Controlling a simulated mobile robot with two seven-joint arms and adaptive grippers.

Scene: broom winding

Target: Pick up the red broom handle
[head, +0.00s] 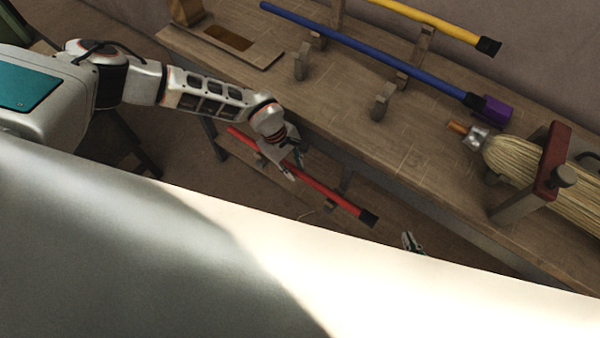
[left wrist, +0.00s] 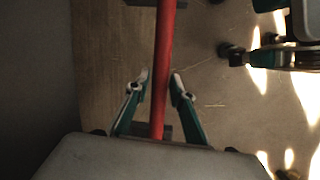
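The red broom handle (head: 330,193) lies slanted on a lower rack below the workbench front, with a black cap at its right end. My left gripper (head: 294,166) is at the handle's middle, its fingers on either side of it. In the left wrist view the red handle (left wrist: 164,60) runs between the two open fingers (left wrist: 160,77); a small gap shows at the left finger, and contact on the right is unclear. Only a teal and grey tip of my right gripper (head: 411,242) shows, right of the handle's black end; the rest is hidden.
The workbench (head: 340,105) holds a blue handle (head: 370,48) with a purple end, a yellow handle (head: 440,22) and a straw broom head (head: 515,160) in a clamp. Wooden supports (head: 383,100) stand up from it. My large pale body part covers the lower foreground.

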